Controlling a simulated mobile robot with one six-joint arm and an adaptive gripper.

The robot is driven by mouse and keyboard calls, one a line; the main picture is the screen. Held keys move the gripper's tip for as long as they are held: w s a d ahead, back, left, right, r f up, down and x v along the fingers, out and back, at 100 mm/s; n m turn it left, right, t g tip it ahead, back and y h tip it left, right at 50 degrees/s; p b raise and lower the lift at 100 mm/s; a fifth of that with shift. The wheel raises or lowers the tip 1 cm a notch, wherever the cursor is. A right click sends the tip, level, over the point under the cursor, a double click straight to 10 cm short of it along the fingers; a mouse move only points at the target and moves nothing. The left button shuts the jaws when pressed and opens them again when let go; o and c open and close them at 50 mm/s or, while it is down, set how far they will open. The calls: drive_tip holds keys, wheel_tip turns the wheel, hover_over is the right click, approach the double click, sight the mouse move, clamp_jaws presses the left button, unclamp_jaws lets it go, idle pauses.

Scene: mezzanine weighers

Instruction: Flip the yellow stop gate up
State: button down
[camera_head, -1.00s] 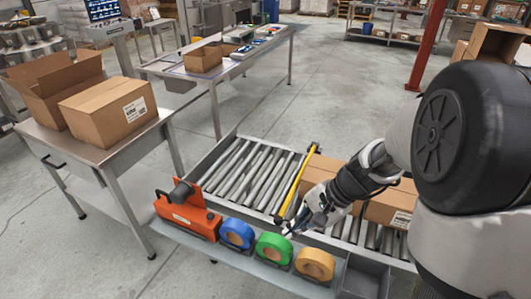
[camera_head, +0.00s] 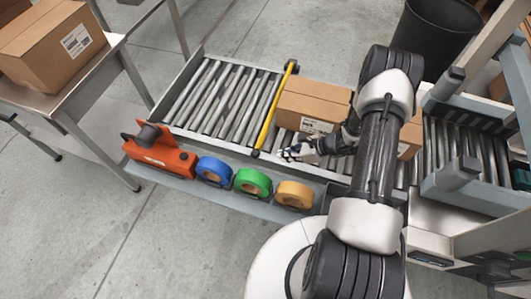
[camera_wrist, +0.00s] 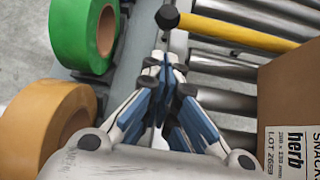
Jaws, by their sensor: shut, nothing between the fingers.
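The yellow stop gate (camera_head: 271,114) is a long bar lying across the roller conveyor, from the near rail to the far rail. It has dark ends. My gripper (camera_head: 284,154) is shut and empty, low over the near side of the conveyor, just right of the gate's near end. In the wrist view my fingertips (camera_wrist: 162,62) are together, with a small gap to the cap.
A cardboard box (camera_head: 312,100) stands on the rollers right of the gate. Along the near rail are an orange device (camera_head: 160,155) and blue (camera_head: 214,171), green (camera_head: 252,182) and orange (camera_head: 294,195) tape rolls. The rollers (camera_head: 220,100) left of the gate are bare.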

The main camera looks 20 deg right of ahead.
sight(266, 160)
drive_tip(key=shift+f, duration=0.2)
drive_tip(key=b+x, duration=0.3)
drive_tip(key=x, duration=0.7)
drive_tip(key=shift+r, duration=0.1)
